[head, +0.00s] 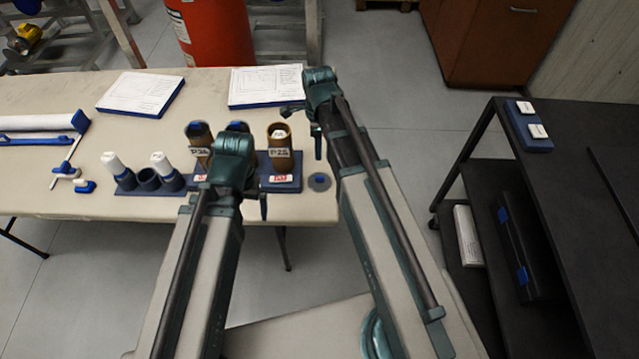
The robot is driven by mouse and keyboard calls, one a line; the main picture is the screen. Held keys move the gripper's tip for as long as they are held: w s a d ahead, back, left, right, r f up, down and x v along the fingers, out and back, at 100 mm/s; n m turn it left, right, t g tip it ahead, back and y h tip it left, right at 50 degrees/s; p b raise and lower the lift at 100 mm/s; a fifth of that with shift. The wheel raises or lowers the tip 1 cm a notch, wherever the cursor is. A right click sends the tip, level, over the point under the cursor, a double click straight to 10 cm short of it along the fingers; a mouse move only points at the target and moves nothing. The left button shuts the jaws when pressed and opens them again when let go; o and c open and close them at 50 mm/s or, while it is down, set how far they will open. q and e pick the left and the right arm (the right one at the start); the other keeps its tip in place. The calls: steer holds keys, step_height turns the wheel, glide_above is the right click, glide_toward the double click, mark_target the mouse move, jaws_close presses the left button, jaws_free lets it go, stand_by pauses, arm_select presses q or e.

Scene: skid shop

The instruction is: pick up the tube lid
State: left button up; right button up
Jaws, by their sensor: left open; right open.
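The tube lid appears to be a flat grey disc with a blue centre (319,182), lying on the table near its right front corner. It is just right of a blue holder with an open brown tube labelled P26 (279,147). My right gripper (305,128) is open and empty above the table's right edge, beyond the disc and apart from it. My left gripper (228,195) is open over the table's front edge, left of the disc. Its wrist hides part of the brown tubes and their holder.
Papers on blue boards (142,93) lie at the back. A black shelf cart (590,190) stands right across a floor gap. An orange drum (212,33) is behind.

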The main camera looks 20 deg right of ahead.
steer(key=b, duration=0.8)
glide_above(320, 177)
steer(key=f, duration=0.8)
steer(key=shift+w+a+f, duration=0.1)
steer(key=shift+w+f, duration=0.05)
steer(key=shift+w, duration=0.25)
steer(key=f+b, duration=0.5)
steer(key=shift+s+f, duration=0.1)
steer(key=shift+s, duration=0.3)
jaws_close()
